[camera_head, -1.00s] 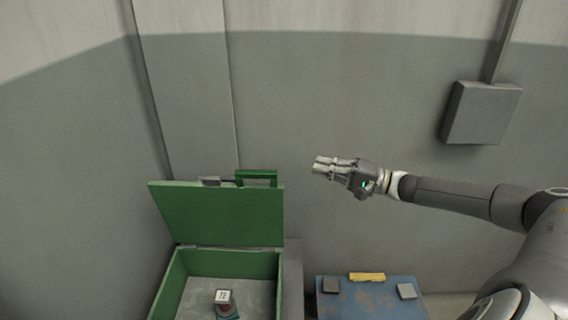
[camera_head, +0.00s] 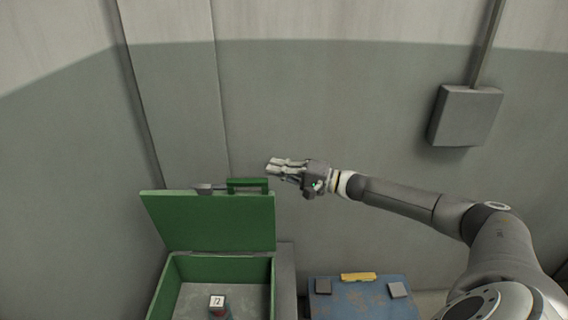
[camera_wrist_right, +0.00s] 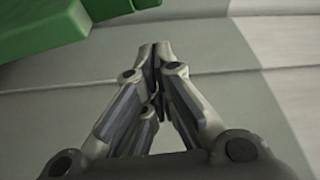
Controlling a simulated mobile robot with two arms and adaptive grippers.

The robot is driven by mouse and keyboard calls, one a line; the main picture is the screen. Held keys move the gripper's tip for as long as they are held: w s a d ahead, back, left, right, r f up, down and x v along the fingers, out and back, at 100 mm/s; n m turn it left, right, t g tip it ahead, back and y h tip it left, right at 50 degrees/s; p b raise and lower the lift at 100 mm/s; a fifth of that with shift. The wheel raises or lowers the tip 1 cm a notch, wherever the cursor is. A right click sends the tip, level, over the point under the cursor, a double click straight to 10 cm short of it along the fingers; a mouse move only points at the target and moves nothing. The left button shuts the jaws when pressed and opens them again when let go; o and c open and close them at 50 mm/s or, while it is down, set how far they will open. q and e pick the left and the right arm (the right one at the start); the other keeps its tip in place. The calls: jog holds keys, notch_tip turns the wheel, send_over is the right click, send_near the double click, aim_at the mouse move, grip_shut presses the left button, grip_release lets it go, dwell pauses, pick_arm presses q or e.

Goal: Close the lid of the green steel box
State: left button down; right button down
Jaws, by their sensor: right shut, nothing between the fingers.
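The green steel box (camera_head: 168,290) stands at the lower left of the head view. Its lid (camera_head: 210,224) is open and stands up at the back, with a green handle (camera_head: 247,184) and a grey latch (camera_head: 205,188) along its upper edge. My right gripper (camera_head: 272,165) is shut and empty. It is just above and to the right of the handle, apart from it, with its fingers pointing left. In the right wrist view the closed fingertips (camera_wrist_right: 161,48) show, with a green part of the lid (camera_wrist_right: 45,25) at the upper left. My left gripper is not in view.
To the right is a blue surface (camera_head: 350,298) with a yellow piece (camera_head: 358,277) and two grey blocks. A grey wall box (camera_head: 466,116) hangs at the right. The wall is close behind the lid.

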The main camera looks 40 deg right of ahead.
jog(key=shift+s+a+f+p, duration=0.1)
jog(key=shift+s+a+p, duration=0.15)
jog(key=shift+s+a, duration=0.25)
jog(key=shift+s+a+p, duration=0.2)
jog(key=shift+s+a, duration=0.05)
jog(key=shift+s, duration=0.3)
jog(key=shift+s, duration=0.1)
